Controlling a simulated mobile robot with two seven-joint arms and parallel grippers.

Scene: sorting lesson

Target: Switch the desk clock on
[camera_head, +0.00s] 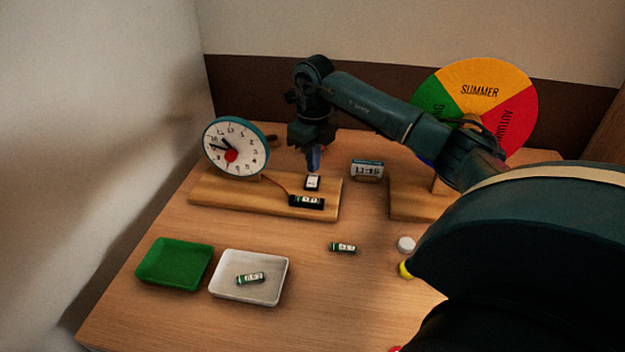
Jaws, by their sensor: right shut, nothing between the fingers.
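A round clock (236,150) with a blue rim, white face and red centre stands on the left of a wooden base (225,195). A red wire runs from it to a black holder (292,201) with a green and white battery (307,202) in it. Behind the holder on the same base is a small black and white switch block (312,183). My right gripper (313,166) points down, shut and empty, with its tips directly over or at the switch block. I cannot tell whether they touch it. My left gripper is not in view.
A small digital clock (367,170) stands right of the base. A season disc (482,82) stands behind my right arm. A loose battery (343,248) lies in front. A green tray (175,262) is empty; a white tray (225,291) holds a battery (251,279).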

